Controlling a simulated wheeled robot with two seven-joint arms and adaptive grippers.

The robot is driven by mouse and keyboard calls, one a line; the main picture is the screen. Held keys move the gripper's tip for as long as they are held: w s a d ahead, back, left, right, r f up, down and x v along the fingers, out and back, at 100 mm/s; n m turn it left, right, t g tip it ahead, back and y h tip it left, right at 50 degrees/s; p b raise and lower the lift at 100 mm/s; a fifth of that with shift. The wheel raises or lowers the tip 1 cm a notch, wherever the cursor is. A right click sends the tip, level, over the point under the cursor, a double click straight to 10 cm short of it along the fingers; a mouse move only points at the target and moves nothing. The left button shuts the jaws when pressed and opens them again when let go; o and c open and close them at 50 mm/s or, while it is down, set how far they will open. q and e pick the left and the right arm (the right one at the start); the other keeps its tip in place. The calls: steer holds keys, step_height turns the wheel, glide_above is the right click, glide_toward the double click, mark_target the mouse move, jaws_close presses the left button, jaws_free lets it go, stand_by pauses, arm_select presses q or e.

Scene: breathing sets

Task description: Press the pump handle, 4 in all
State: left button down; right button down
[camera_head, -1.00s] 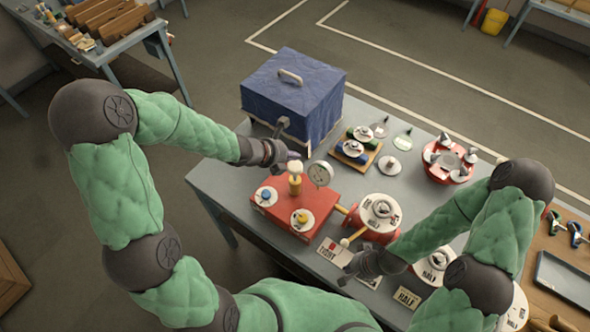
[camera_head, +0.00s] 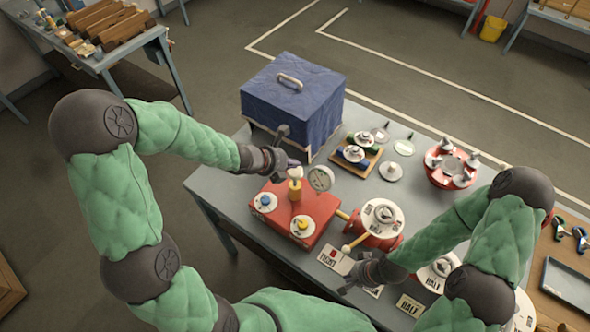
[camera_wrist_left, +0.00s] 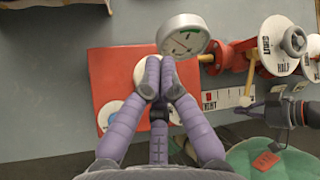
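The pump is a red box (camera_head: 318,207) with a blue knob dial (camera_head: 265,202), a yellow knob dial (camera_head: 303,227) and a round gauge (camera_head: 321,178), which also shows in the left wrist view (camera_wrist_left: 183,40). Its pump handle (camera_head: 295,173) has a white top on a yellow stem. My left gripper (camera_head: 294,163) is just behind the handle top; contact is unclear.
A blue covered box (camera_head: 285,105) stands behind the pump. A red valve with a white disc (camera_head: 382,217) and wooden lever is at its right. A tray of small parts (camera_head: 357,155), a red round holder (camera_head: 440,176) and a HALF card (camera_head: 410,305) lie further right.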

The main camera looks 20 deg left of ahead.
steer(key=shift+f, duration=0.1)
stand_by(0.7)
arm_select(q)
steer(key=shift+f+b, duration=0.45)
steer(key=shift+b, duration=0.1)
arm_select(e)
steer(key=shift+f, duration=0.45)
